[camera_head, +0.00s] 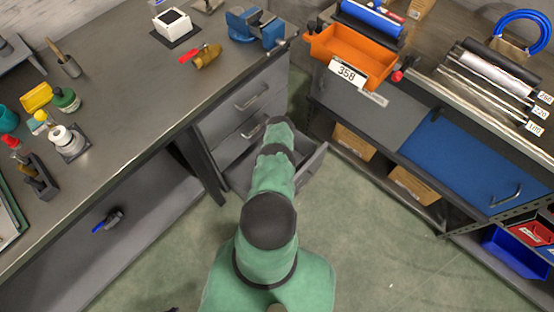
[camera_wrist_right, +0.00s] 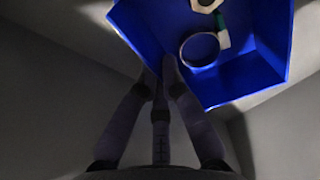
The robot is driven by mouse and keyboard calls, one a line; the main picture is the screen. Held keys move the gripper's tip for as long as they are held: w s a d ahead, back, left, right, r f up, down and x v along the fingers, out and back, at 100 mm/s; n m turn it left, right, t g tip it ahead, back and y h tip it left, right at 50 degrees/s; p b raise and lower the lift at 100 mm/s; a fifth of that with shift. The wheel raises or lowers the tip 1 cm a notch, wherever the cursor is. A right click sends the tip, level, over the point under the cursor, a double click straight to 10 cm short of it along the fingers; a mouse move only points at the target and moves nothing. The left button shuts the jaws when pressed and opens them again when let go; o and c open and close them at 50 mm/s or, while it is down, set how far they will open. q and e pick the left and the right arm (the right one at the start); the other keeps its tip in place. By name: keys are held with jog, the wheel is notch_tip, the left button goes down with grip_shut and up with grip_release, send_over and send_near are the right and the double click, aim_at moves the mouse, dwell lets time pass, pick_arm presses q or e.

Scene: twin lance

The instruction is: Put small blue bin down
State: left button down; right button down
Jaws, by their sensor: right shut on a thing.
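The small blue bin (camera_wrist_right: 262,85) is in the right wrist view, at the top and right. Inside it lie a dark ring, a pale nut-like piece and a small green and white piece. My right gripper (camera_wrist_right: 168,70) is shut on the bin's near wall. Grey surfaces surround the bin; I cannot tell whether it touches the one below. In the head view my right arm reaches into an open grey drawer (camera_head: 313,162) under the left workbench. The arm hides the right gripper and the bin there. My left gripper is not in view.
The left workbench (camera_head: 125,65) holds a blue vise (camera_head: 255,28), a brass valve (camera_head: 207,56) and several small tools. On the right bench sits an orange bin (camera_head: 350,50) marked 358. Another blue bin (camera_head: 515,255) is low at right. The green floor between is clear.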

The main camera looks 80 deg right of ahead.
jog(key=c, duration=1.4)
grip_release()
jog(key=shift+r, duration=0.15)
notch_tip(320, 180, up, 12)
jog(key=p, duration=1)
